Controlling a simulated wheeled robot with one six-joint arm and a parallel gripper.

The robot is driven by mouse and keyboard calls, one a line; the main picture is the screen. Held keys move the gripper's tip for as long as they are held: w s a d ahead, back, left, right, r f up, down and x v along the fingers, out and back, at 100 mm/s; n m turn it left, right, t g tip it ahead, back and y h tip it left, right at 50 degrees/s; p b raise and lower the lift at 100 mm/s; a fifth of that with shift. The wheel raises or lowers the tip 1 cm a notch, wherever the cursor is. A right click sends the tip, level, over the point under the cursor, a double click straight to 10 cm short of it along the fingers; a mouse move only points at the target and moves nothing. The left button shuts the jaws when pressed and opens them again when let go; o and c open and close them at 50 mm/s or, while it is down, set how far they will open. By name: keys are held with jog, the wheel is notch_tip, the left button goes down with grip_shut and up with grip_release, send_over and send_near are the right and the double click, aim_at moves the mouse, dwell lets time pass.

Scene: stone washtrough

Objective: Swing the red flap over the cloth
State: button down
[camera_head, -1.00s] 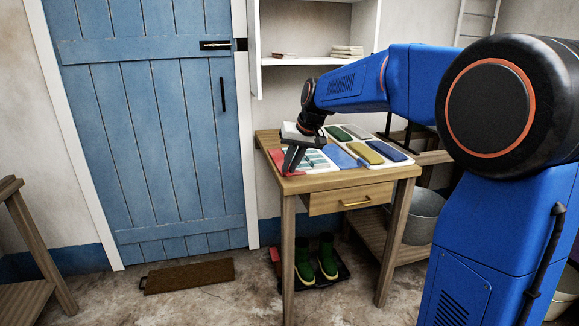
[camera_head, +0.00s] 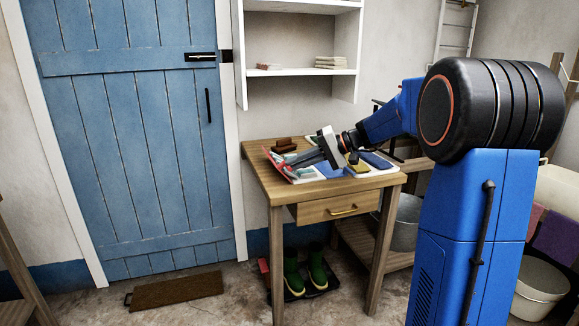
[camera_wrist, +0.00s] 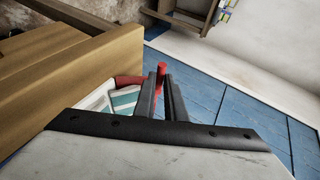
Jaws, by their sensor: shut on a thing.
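The red flap (camera_head: 273,161) stands tilted up at the left side of the table top. In the wrist view a red edge of the flap (camera_wrist: 161,70) shows between my fingertips. My gripper (camera_head: 292,160) is shut on it, reaching in low from the right. The white and teal striped cloth (camera_head: 306,173) lies beside the flap, partly under my fingers. In the wrist view the cloth (camera_wrist: 124,99) shows left of the fingers, next to the red.
The wooden table (camera_head: 262,179) has a drawer with a brass handle (camera_head: 343,210). A yellow piece (camera_head: 358,167) and a blue piece (camera_head: 376,160) lie right of the cloth. Brown blocks (camera_head: 285,144) sit at the back left. The blue door (camera_head: 130,150) is to the left.

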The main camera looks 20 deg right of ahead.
jog(key=d+y, duration=0.2)
jog(key=d+m+t+y, duration=0.1)
jog(key=shift+f, duration=0.35)
jog(key=shift+d+y, duration=0.3)
jog(key=shift+d, duration=0.05)
jog(key=shift+s+d+f, duration=0.1)
jog(key=shift+d+f, duration=0.3)
jog(key=shift+d, duration=0.2)
jog(key=shift+d+f, duration=0.4)
jog(key=shift+d, duration=0.15)
jog(key=shift+d+f, duration=0.55)
jog(key=shift+f, duration=0.15)
jog(key=c, duration=1.8)
grip_release()
jog(key=shift+a+f, duration=0.1)
